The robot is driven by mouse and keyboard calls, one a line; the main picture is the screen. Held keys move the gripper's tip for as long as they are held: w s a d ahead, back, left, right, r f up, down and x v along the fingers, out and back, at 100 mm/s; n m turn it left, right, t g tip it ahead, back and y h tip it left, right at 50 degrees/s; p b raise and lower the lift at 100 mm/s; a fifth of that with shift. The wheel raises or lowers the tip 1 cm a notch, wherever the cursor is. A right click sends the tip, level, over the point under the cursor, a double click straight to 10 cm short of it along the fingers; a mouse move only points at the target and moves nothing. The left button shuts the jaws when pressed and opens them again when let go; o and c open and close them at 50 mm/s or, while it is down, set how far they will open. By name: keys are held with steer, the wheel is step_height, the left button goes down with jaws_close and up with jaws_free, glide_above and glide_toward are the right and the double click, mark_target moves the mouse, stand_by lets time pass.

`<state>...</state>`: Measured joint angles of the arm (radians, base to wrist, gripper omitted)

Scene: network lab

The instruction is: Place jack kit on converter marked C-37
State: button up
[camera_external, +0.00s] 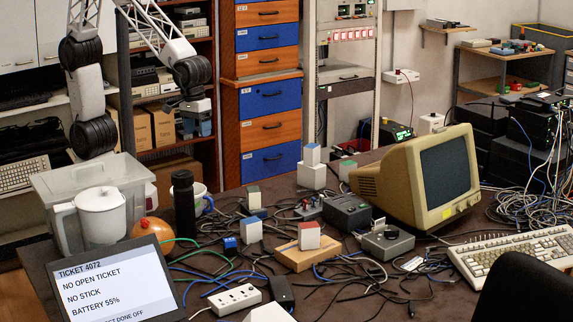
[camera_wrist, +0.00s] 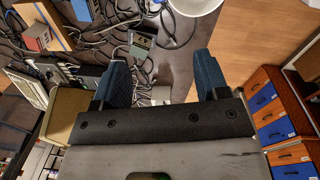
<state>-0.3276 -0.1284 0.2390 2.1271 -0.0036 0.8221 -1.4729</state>
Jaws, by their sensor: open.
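No C-37 marking is readable, and I cannot tell which thing is the jack kit or the converter. A small blue block (camera_external: 230,243) lies left of the blue-topped cube. The red-topped cube also shows in the wrist view (camera_wrist: 38,34).
A beige monitor (camera_external: 425,180) and a keyboard (camera_external: 515,255) take the right side. A clear bin (camera_external: 90,185), white jug (camera_external: 100,212), black bottle (camera_external: 183,204) and display (camera_external: 115,280) crowd the left. Cables cover much of the table; drawers (camera_external: 268,95) stand behind.

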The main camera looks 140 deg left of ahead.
steer(key=s+d+r+m, duration=0.3)
steer(key=s+d+m, duration=0.6)
steer(key=s, duration=0.3)
steer(key=s+d+r+m+t, duration=0.1)
steer(key=s+d+r+m, duration=0.3)
steer(key=s+d+m, duration=0.6)
steer(key=s+m, duration=0.1)
steer(key=s, duration=0.2)
steer(key=shift+r+m+t, duration=0.2)
steer(key=shift+m+t, duration=0.1)
steer(key=shift+m, duration=0.1)
